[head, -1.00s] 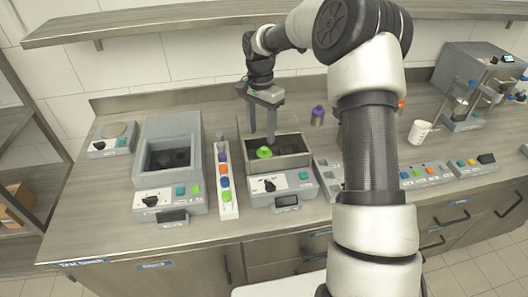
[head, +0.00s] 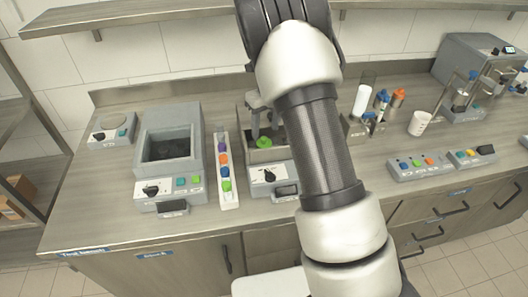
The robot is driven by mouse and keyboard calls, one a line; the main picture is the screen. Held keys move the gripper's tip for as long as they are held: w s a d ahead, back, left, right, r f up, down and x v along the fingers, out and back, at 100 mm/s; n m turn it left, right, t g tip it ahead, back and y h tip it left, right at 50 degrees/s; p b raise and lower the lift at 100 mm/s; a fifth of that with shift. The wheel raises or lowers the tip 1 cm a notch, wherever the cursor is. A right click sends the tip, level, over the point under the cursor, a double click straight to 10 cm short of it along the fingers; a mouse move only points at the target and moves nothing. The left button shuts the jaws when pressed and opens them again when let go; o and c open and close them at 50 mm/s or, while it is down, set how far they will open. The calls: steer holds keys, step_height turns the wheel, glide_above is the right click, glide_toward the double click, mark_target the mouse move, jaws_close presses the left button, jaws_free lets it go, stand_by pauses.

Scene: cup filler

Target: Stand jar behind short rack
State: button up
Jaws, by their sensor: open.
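My gripper (head: 265,128) is open and points down over a grey open-topped bath (head: 264,158). A green-topped item (head: 263,143), possibly the jar, sits inside the bath just below and between the fingertips. I cannot tell whether the fingers touch it. A long narrow white rack (head: 229,200) with several coloured caps stands left of the bath. A small grey rack (head: 352,127) stands right of my arm, with a tall white cylinder (head: 362,100) by it. Which rack is the short one is unclear. My arm hides the counter right of the bath.
Blue-capped (head: 381,97) and orange-capped (head: 398,96) bottles stand by the small rack. A white cup (head: 419,123) stands further right. A second bath (head: 168,150) is at left. Button boxes (head: 420,165) line the front right. Bare counter lies behind the baths.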

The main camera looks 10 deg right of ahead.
mark_target(264, 143)
steer(key=f, duration=0.3)
steer(key=w+f, duration=0.1)
steer(key=f, duration=0.5)
steer(key=shift+w+a+f+p, duration=0.15)
steer(key=shift+w+f+p, duration=0.05)
steer(key=shift+f+p, duration=0.2)
jaws_close()
steer(key=shift+r, duration=0.1)
